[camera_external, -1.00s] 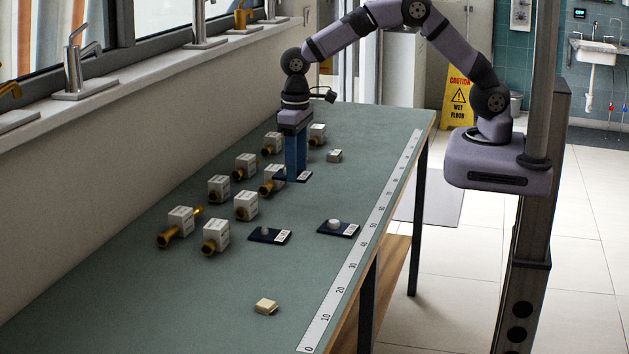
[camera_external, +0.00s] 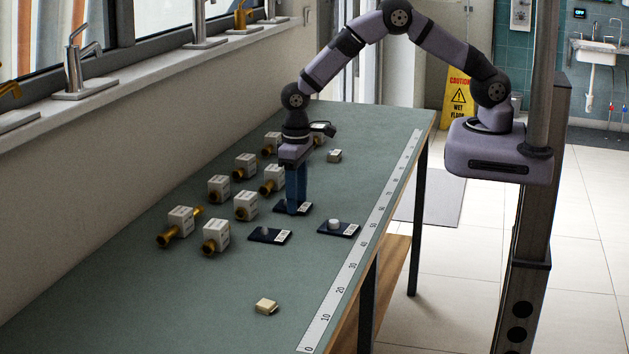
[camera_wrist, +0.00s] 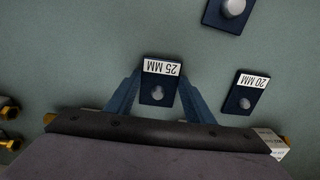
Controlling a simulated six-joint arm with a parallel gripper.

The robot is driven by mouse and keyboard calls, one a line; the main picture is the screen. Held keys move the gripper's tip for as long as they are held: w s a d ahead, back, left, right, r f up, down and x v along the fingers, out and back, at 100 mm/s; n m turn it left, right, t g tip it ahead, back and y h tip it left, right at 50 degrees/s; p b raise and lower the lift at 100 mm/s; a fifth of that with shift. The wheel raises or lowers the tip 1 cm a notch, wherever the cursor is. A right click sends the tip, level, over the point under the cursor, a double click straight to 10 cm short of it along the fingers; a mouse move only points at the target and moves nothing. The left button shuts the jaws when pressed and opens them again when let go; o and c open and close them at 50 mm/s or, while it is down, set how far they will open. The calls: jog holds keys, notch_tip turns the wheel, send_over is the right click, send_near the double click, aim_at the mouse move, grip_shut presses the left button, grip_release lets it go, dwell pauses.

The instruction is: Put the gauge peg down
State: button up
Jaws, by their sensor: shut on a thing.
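My gripper (camera_external: 296,207) points straight down over the table and is shut on the 25 MM gauge peg, a dark plate with a white label and a small grey knob. In the wrist view the 25 MM gauge peg (camera_wrist: 158,92) sits between the blue fingers. In the external view the fingers partly hide this gauge peg (camera_external: 306,209); I cannot tell whether it touches the table. A 20 MM gauge plate (camera_wrist: 244,94) lies beside it, nearer the external camera (camera_external: 270,236). Another plate with a larger pale knob (camera_external: 338,228) lies to the right, label unreadable.
Several white blocks with brass fittings (camera_external: 246,206) stand left of my gripper. A small pale block (camera_external: 334,156) lies behind, and another (camera_external: 265,306) near the front. A ruler strip (camera_external: 350,270) runs along the right edge of the green table (camera_external: 170,300), which is largely clear in front.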

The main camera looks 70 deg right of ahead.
jog(key=o, duration=1.3)
jog(key=shift+f, duration=0.1)
notch_tip(320, 180, up, 12)
jog(key=b, duration=0.4)
jog(key=s+d+f, duration=0.1)
jog(key=s+d, duration=0.4)
jog(key=s, duration=0.2)
jog(key=s+d+f, duration=0.1)
jog(key=s+d, duration=0.5)
jog(key=s, duration=0.2)
jog(key=s+d+f, duration=0.1)
jog(key=s+d, duration=0.5)
jog(key=s, duration=0.2)
jog(key=shift+f, duration=0.35)
